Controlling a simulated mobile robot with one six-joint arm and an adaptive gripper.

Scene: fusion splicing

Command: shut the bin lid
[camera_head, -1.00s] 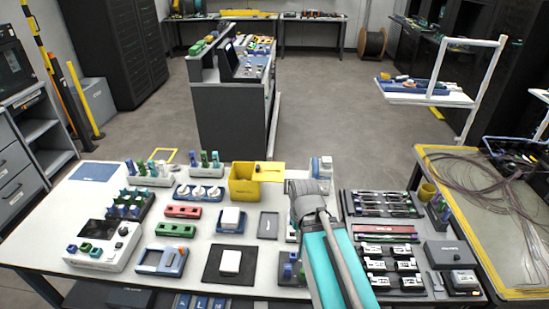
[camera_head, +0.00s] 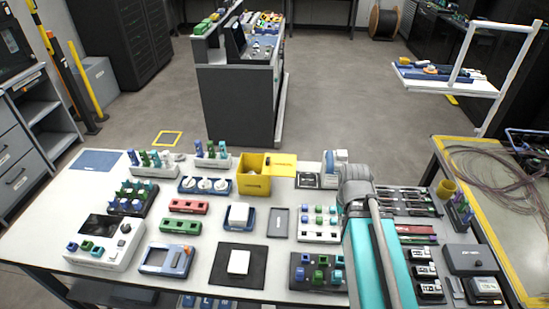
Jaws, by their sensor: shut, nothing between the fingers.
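The yellow bin (camera_head: 256,187) stands at the back middle of the white worktable. Its top is open, and its inside shows a dark yellow hollow. The yellow lid (camera_head: 284,165) is swung out to the right of the bin's opening, roughly level with the rim. My arm, with a teal link and a grey joint, reaches in from the front right of the bin, apart from it. My gripper cannot be made out; it seems hidden behind my arm.
A blue and white device (camera_head: 336,160) stands right of the lid, near my arm. A rack of colored caps (camera_head: 212,163) and a blue tray with white rolls (camera_head: 205,186) are left of the bin. A dark tray (camera_head: 278,223) lies in front. A grey cabinet (camera_head: 236,108) stands behind.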

